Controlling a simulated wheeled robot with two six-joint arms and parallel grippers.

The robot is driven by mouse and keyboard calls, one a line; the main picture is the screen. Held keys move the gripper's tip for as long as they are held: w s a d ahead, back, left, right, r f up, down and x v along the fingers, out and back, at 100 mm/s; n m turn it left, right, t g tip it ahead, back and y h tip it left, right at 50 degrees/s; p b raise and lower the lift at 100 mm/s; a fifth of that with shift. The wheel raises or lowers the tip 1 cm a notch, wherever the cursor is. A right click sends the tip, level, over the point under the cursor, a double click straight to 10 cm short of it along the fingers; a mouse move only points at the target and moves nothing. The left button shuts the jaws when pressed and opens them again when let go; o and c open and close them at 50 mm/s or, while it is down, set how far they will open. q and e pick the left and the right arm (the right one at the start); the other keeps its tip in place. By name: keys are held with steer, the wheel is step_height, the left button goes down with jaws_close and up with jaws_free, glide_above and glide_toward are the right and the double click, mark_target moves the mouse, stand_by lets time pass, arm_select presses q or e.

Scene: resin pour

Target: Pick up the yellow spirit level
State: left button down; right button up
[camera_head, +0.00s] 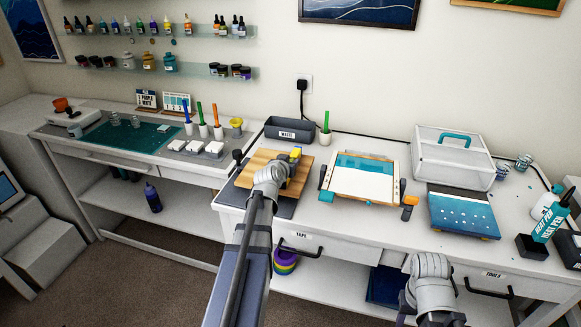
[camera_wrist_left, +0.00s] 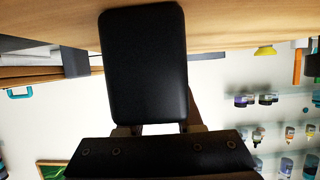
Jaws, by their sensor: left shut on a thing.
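The yellow spirit level (camera_head: 296,152) is mostly hidden behind my left gripper in the head view. A small yellow part shows at the gripper's far end, above a wooden board (camera_head: 258,160). My left gripper (camera_head: 293,163) is shut on it. In the left wrist view a large dark block (camera_wrist_left: 143,65) fills the space beyond the gripper's fingers (camera_wrist_left: 156,129), and no yellow of the level shows there. I cannot tell whether the level touches the board. Part of my right arm shows at the lower right of the head view, but its fingers are not seen.
A grey waste bin (camera_head: 289,129) and a green stick in a holder (camera_head: 325,132) stand behind the board. A framed panel (camera_head: 364,187) lies to the right, with a white toolbox (camera_head: 452,155) beyond it. The table's front strip is mostly clear.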

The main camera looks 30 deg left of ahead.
stand_by(0.5)
arm_select(q)
step_height(320, 180, up, 10)
steer(key=p, duration=1)
steer(key=shift+a, duration=0.1)
